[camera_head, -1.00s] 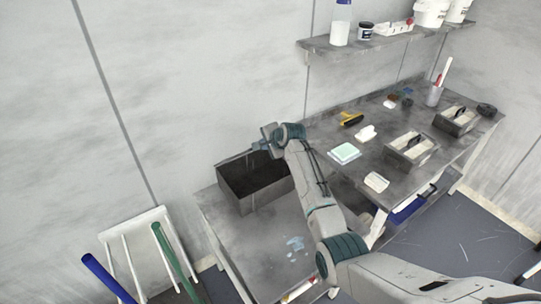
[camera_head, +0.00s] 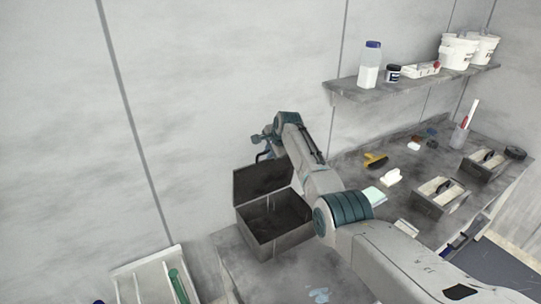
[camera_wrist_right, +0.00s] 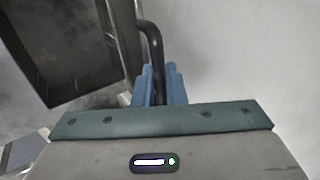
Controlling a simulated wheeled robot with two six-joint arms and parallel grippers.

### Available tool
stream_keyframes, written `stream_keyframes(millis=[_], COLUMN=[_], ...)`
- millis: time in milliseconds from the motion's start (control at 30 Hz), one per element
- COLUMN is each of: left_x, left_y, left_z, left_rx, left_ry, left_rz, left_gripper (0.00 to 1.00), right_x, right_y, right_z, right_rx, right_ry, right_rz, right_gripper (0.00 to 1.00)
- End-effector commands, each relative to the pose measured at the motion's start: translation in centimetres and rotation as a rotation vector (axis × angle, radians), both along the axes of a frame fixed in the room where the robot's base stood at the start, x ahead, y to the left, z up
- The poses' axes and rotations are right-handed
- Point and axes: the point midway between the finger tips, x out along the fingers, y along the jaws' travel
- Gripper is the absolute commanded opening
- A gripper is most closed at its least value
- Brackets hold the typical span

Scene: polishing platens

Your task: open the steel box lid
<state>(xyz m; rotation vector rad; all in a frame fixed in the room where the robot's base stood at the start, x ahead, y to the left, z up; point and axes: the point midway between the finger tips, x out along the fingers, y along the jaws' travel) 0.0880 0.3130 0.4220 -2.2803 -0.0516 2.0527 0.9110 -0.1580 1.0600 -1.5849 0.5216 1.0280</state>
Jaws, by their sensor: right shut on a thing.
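The steel box (camera_head: 283,244) stands on the lower bench top near the wall, its dark inside exposed. Its lid (camera_head: 262,178) is raised, standing roughly upright along the back edge. My right gripper (camera_head: 262,150) is at the lid's top edge, partly hidden by my arm. In the right wrist view, the blue fingers of my right gripper (camera_wrist_right: 160,85) are shut on a black bar handle (camera_wrist_right: 153,42). The lid shows nearly edge-on beside the handle, with the dark box inside (camera_wrist_right: 60,45) at left. My left gripper is not in view.
A white rack (camera_head: 158,275) with a green tube stands at lower left. The higher bench at right holds a yellow-and-black tool (camera_head: 375,161), a white block (camera_head: 392,177) and two handled boxes (camera_head: 440,195). A shelf (camera_head: 420,84) with bottle and buckets hangs above.

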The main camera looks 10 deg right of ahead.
Motion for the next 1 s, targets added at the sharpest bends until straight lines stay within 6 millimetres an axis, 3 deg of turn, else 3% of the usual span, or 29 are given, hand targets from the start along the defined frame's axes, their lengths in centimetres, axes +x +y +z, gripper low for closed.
stream_keyframes(millis=[567, 600, 667, 1000], left_x=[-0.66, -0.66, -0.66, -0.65], left_y=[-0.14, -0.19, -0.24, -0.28], left_z=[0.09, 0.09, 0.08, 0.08], left_rx=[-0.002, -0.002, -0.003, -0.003], left_ry=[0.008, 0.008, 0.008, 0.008], left_rz=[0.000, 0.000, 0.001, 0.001], left_gripper=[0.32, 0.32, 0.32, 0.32], right_x=[-0.05, -0.06, -0.06, -0.09], right_y=[0.08, 0.09, 0.07, 0.04], right_z=[-0.27, -0.27, -0.26, -0.22], right_rx=[0.002, 0.002, 0.002, 0.000], right_ry=[0.006, 0.006, 0.006, 0.005], right_rz=[0.000, 0.000, 0.000, 0.000], right_gripper=[0.00, 0.12, 0.24, 0.25])
